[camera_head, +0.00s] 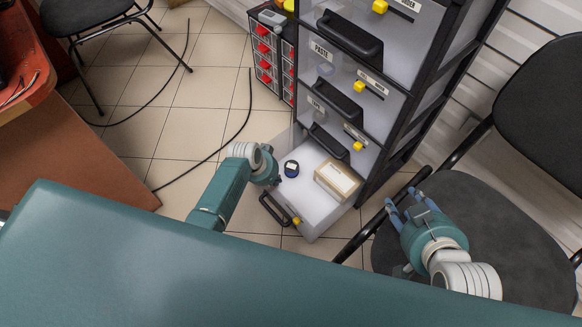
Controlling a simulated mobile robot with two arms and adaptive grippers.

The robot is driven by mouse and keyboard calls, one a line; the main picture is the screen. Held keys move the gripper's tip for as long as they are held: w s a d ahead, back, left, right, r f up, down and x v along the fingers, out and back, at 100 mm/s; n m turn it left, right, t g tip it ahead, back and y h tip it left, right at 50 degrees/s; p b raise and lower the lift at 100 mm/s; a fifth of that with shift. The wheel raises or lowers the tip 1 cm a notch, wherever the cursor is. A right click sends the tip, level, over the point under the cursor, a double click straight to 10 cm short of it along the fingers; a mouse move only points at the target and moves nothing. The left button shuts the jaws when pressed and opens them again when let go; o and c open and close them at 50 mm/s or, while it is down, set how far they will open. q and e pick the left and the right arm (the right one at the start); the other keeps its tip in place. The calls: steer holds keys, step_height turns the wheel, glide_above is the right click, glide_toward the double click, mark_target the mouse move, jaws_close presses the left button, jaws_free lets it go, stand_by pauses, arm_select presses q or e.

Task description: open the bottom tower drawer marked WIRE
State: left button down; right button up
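The bottom drawer (322,212) of the tower (408,120) is pulled out, and its inside shows from above. A dark round spool-like item (291,168) and a tan box with a pale label (338,179) lie in it. Its black handle (275,210) and a yellow tab (297,221) are at its front edge. No WIRE marking is readable from here. My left gripper (268,178) is at the drawer's left side, just above the handle; its fingers are mostly hidden, so contact is unclear. My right gripper (402,203) is open and empty, right of the drawer, over a chair seat.
A dark chair (490,235) stands close at right. A small red-bin cabinet (265,50) is left of the tower. A black cable (215,152) crosses the tiled floor at left, which is otherwise mostly clear.

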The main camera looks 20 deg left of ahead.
arm_select(q)
steer(key=v, duration=1.2)
steer(key=shift+s, duration=0.15)
